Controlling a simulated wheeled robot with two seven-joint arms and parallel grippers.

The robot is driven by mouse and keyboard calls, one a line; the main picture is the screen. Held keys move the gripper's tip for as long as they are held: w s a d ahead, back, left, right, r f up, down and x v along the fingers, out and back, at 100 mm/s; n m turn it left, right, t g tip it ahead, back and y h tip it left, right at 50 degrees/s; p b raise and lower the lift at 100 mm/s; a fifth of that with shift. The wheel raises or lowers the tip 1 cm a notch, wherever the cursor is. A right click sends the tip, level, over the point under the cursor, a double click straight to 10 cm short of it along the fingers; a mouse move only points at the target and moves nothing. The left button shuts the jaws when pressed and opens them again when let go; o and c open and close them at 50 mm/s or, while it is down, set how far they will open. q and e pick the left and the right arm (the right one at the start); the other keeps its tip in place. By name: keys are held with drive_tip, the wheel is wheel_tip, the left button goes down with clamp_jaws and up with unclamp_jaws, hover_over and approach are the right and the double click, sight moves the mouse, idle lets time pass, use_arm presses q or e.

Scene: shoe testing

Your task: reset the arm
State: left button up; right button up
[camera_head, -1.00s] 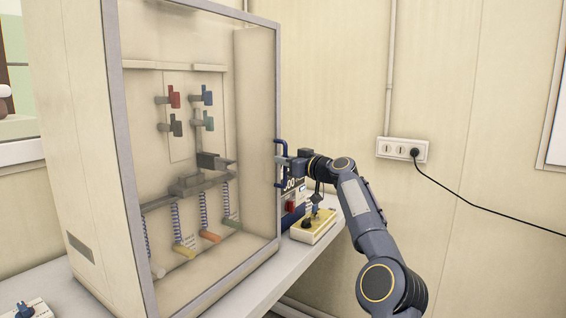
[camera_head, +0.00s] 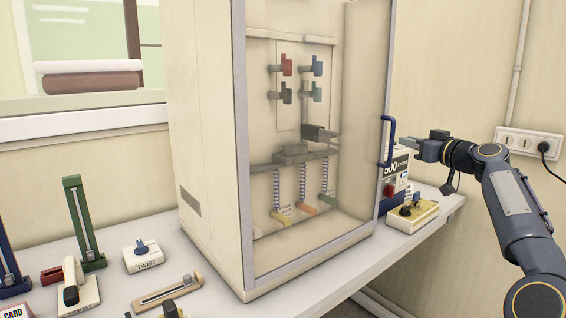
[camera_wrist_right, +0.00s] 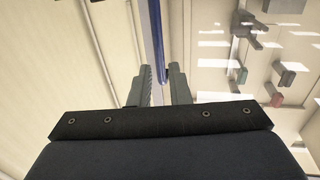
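The blue handle shows beyond the fingers there (camera_wrist_right: 153,35). The handle is on the glass door of a tall cream cabinet (camera_head: 207,130), and the door looks shut. My left gripper is out of view.
A yellow-topped switch box (camera_head: 425,216) and a box marked 500 (camera_head: 400,162) sit below my right gripper. A wall socket (camera_head: 530,143) is behind my arm.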

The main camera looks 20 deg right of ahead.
drive_tip(key=s+a+f+n+g+y+p, duration=0.1)
drive_tip(key=s+a+f+g+p, duration=0.2)
drive_tip(key=a, duration=0.9)
drive_tip(key=s+a+g+y+p, duration=0.1)
drive_tip(key=s+a+g, duration=0.3)
drive_tip(key=a, duration=0.7)
drive_tip(key=s+a+f+m+g+p, duration=0.1)
drive_tip(key=s+a+f, duration=0.3)
drive_tip(key=s+f, duration=0.3)
drive_tip(key=s+a+f+m+g+p, duration=0.1)
drive_tip(key=s+a+f+g, duration=0.1)
drive_tip(key=s+f, duration=0.6)
drive_tip(key=s+a+f+m+g+p, duration=0.2)
drive_tip(key=s+a+f, duration=0.3)
drive_tip(key=s, duration=1.1)
wheel_tip(320, 180, down, 3)
drive_tip(key=shift+a+r+h, duration=0.15)
drive_tip(key=shift+a+h, duration=0.2)
drive_tip(key=shift+h, duration=0.05)
